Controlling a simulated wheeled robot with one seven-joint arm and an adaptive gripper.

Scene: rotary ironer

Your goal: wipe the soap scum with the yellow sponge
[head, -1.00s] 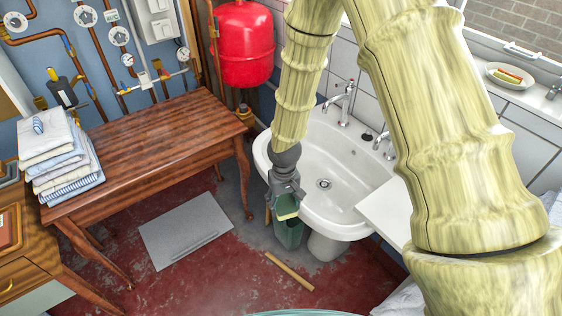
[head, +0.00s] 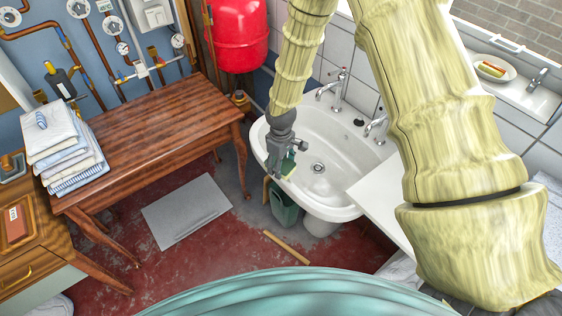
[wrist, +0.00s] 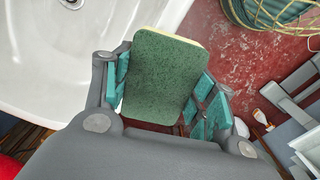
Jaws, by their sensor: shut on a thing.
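The sponge, yellow with a dark green scouring face, is held between the teal pads of my gripper (wrist: 163,100). In the wrist view the green face of the sponge (wrist: 158,75) fills the gap, with a thin yellow edge at the top. In the head view the sponge (head: 288,167) shows small below my gripper (head: 279,160), at the left front rim of the white sink (head: 335,190). I cannot tell whether it touches the rim. The basin and drain lie to its right. I cannot make out any soap scum in either view.
A green bin (head: 283,208) stands on the floor under the sink's left front. Taps (head: 340,90) rise at the sink's back. A white board (head: 385,205) borders its right. A wooden table (head: 150,140) with folded cloths (head: 65,150) is at left.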

